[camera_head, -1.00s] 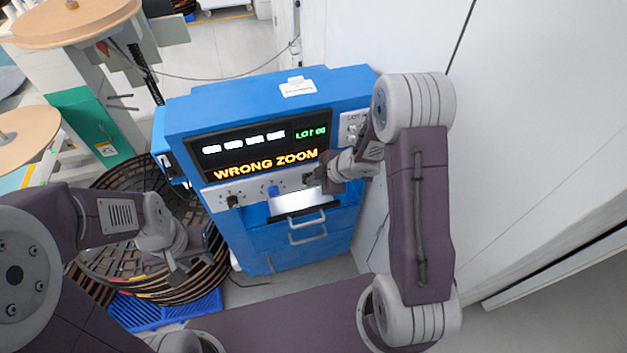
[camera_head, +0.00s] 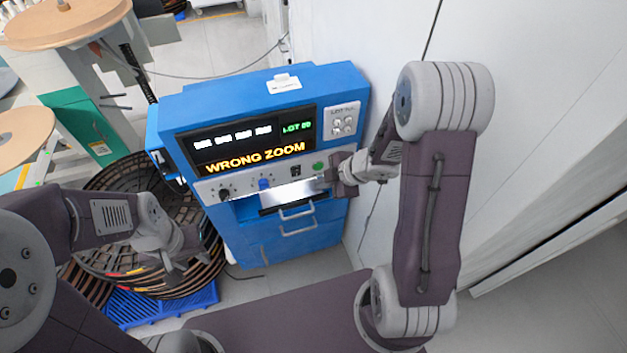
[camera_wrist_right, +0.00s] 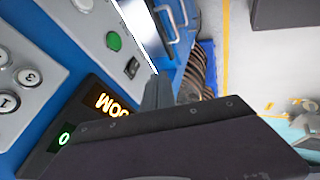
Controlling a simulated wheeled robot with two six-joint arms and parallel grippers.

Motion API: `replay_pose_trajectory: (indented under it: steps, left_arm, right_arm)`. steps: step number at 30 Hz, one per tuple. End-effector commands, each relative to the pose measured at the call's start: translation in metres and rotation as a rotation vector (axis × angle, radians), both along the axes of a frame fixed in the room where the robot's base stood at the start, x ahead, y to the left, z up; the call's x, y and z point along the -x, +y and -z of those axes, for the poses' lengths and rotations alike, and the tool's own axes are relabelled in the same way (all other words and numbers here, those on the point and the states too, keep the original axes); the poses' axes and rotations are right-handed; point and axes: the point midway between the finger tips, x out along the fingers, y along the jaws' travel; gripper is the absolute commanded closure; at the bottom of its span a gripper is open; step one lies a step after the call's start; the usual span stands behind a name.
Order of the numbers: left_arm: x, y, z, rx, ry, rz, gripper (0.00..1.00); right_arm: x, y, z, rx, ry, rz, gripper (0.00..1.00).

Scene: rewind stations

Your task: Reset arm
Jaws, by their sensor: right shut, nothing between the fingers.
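My right gripper (camera_head: 328,180) is shut and empty, in front of the right end of the blue machine's control strip, just below the green button (camera_head: 319,167). In the right wrist view its closed fingers (camera_wrist_right: 158,92) point toward the machine front, and the green button (camera_wrist_right: 114,41) shows apart from them. My left gripper (camera_head: 182,262) hangs over the dark reel at the left, its fingers apart and empty.
The control strip carries a black knob (camera_head: 224,194), a blue knob (camera_head: 264,184) and a black switch (camera_head: 295,171). A numbered keypad (camera_head: 342,120) sits beside the screen. A dark reel (camera_head: 120,180) stands at the left on a blue pallet (camera_head: 150,308). A white wall (camera_head: 550,110) closes the right.

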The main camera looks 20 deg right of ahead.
Motion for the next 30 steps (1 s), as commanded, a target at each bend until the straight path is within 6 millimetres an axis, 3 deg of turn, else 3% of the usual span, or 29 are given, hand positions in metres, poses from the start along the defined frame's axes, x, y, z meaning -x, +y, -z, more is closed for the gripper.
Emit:
replay_pose_trajectory:
  steps: [20, 22, 24, 26, 28, 30]
  left_arm:
    - [0.0, 0.0, -0.002, 0.0, 0.001, 0.0, 0.64]
    - [0.0, 0.0, -0.002, 0.0, 0.001, 0.0, 0.64]
    - [0.0, 0.0, -0.002, 0.0, 0.0, 0.0, 0.64]
    - [0.0, 0.0, -0.002, 0.0, 0.001, 0.0, 0.64]
    - [0.0, 0.0, -0.002, 0.0, 0.001, 0.0, 0.64]
    - [0.0, 0.0, -0.002, 0.0, 0.001, 0.0, 0.64]
  right_arm:
    - [0.005, -0.001, -0.005, 0.001, 0.0, -0.006, 1.0]
    - [0.002, 0.009, -0.014, 0.006, -0.023, -0.038, 1.0]
    - [-0.005, 0.029, -0.037, 0.011, -0.082, -0.074, 1.0]
    - [-0.016, 0.033, -0.06, 0.011, -0.124, 0.03, 1.0]
    - [-0.019, 0.021, -0.073, 0.009, -0.112, 0.235, 1.0]
    - [-0.01, 0.003, -0.078, -0.008, -0.054, 0.47, 1.0]
